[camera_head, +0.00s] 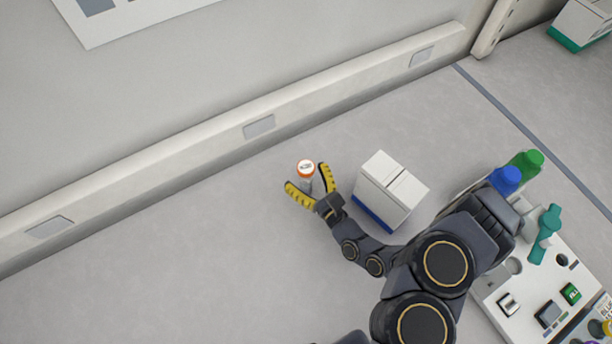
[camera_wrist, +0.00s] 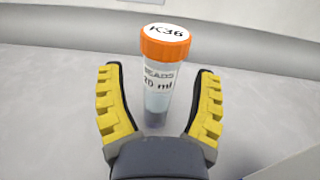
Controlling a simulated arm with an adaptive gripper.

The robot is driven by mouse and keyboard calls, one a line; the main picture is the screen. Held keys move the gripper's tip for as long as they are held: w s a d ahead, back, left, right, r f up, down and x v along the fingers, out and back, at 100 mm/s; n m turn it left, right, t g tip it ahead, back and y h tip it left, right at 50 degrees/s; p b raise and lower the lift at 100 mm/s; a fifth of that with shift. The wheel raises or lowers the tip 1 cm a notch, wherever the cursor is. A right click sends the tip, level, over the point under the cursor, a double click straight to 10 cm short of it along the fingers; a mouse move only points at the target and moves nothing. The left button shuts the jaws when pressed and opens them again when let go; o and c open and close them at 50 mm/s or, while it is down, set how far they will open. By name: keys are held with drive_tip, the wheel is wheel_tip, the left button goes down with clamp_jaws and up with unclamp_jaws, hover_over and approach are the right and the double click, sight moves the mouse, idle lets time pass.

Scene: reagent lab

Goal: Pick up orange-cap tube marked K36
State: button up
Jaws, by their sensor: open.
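The orange-cap tube (camera_head: 306,169) stands upright on the grey bench in the head view. In the wrist view the tube (camera_wrist: 158,85) shows an orange cap with a white top marked K36, and a clear body with dark print. My gripper (camera_head: 306,180) is open, with its yellow fingers on either side of the tube. In the wrist view my gripper (camera_wrist: 158,85) shows a gap between each finger and the tube.
A white box with a blue base (camera_head: 390,188) stands close to the right of my gripper. Blue (camera_head: 506,179) and green (camera_head: 527,162) capped items and a white rack (camera_head: 493,290) are farther right. The wall ledge (camera_head: 320,107) runs behind the tube. The bench at left is clear.

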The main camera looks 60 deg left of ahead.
drive_tip(key=shift+c, duration=0.3)
drive_tip(key=c, duration=0.8)
drive_tip(key=shift+r, duration=0.1)
drive_tip(key=shift+c, duration=0.2)
